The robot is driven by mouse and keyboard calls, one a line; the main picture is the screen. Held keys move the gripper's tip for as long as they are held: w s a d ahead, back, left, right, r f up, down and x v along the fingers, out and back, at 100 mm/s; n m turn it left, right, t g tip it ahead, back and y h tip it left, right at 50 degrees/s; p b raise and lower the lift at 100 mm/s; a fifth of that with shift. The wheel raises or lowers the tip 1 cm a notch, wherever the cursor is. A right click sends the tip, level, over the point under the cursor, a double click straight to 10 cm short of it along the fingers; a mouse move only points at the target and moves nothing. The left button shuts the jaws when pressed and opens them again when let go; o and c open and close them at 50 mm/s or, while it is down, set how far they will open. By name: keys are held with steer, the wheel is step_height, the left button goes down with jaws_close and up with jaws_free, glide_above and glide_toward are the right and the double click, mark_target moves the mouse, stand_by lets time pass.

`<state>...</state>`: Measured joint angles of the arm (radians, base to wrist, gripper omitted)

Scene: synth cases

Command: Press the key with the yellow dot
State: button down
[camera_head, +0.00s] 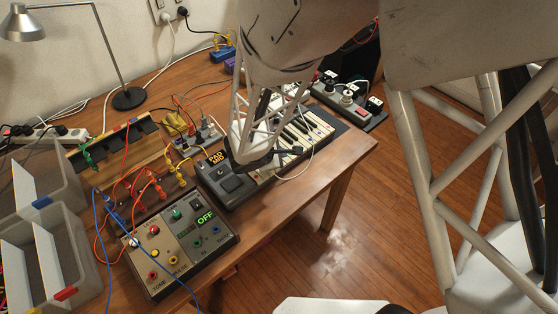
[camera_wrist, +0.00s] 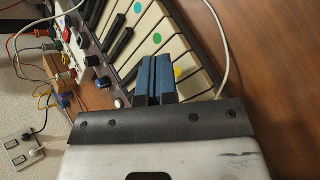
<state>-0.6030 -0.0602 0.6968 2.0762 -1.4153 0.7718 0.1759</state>
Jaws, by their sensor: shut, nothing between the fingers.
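The keyboard (camera_head: 318,128) lies on the wooden table, partly hidden by my arm in the head view. The key with the yellow dot (camera_wrist: 189,66) is just right of my blue fingertips. My gripper (camera_wrist: 155,66) is shut and empty, with its fingers over the keys. I cannot tell whether the fingertips touch a key. The fingertips are not clear in the head view.
A grey box with an OFF display (camera_head: 185,240) stands at the front of the table. A white cable (camera_wrist: 224,45) runs beside the keys. Cables, a lamp (camera_head: 128,97) and clear bins (camera_head: 75,250) crowd the left. Bare table lies right of the keyboard in the wrist view.

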steer(key=shift+f, duration=0.2)
steer(key=shift+f, duration=0.2)
steer(key=shift+f, duration=0.55)
stand_by(1.2)
steer(key=shift+r, duration=0.95)
steer(key=shift+r, duration=0.15)
steer(key=shift+r, duration=2.35)
